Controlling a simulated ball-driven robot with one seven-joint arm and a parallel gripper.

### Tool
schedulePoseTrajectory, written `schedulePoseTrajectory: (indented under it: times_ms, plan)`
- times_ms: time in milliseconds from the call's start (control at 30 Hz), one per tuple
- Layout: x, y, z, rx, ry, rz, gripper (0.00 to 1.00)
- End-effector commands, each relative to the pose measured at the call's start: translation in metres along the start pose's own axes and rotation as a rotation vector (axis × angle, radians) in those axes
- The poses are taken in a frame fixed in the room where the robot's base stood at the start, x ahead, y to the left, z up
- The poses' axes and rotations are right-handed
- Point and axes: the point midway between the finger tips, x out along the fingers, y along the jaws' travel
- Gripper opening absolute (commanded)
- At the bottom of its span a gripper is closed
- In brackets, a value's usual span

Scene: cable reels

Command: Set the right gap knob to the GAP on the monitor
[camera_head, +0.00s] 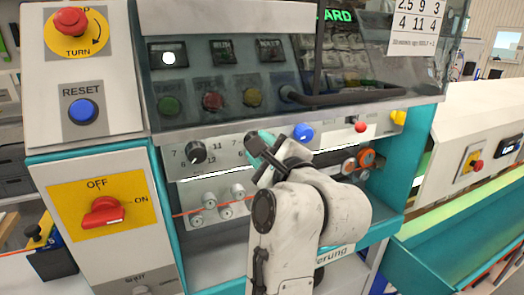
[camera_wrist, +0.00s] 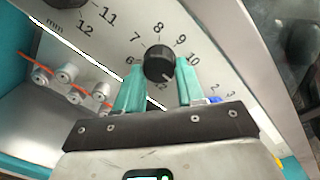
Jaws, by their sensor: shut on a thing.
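In the head view, my gripper (camera_head: 262,146) reaches the panel and largely hides the right knob. The left gap knob (camera_head: 195,152) is black with a white mark; its edge also shows in the wrist view (camera_wrist: 65,3). No GAP reading is legible.
A blue knob (camera_head: 303,132) and a red button (camera_head: 361,127) sit right of my gripper. Guide rollers (camera_head: 224,208) with an orange cable lie below. A dark handle bar (camera_head: 350,96) and glass cover are above. A number sheet (camera_head: 416,25) hangs upper right.

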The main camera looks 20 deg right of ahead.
Motion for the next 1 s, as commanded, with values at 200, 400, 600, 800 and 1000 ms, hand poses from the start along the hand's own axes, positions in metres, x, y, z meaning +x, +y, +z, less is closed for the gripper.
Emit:
schedulePoseTrajectory:
  times_ms: [200, 400, 600, 800, 1000]
  plan:
    - [0.0001, 0.0003, -0.0003, -0.207, 0.009, 0.005, 0.08]
    - [0.0001, -0.0005, 0.0001, -0.397, 0.015, 0.006, 0.08]
    - [0.0001, -0.001, 0.0007, -0.587, 0.021, 0.007, 0.08]
    - [0.0, -0.0013, 0.001, -0.776, 0.029, 0.01, 0.08]
    - [0.0, -0.0014, 0.0016, -0.967, 0.034, 0.012, 0.08]
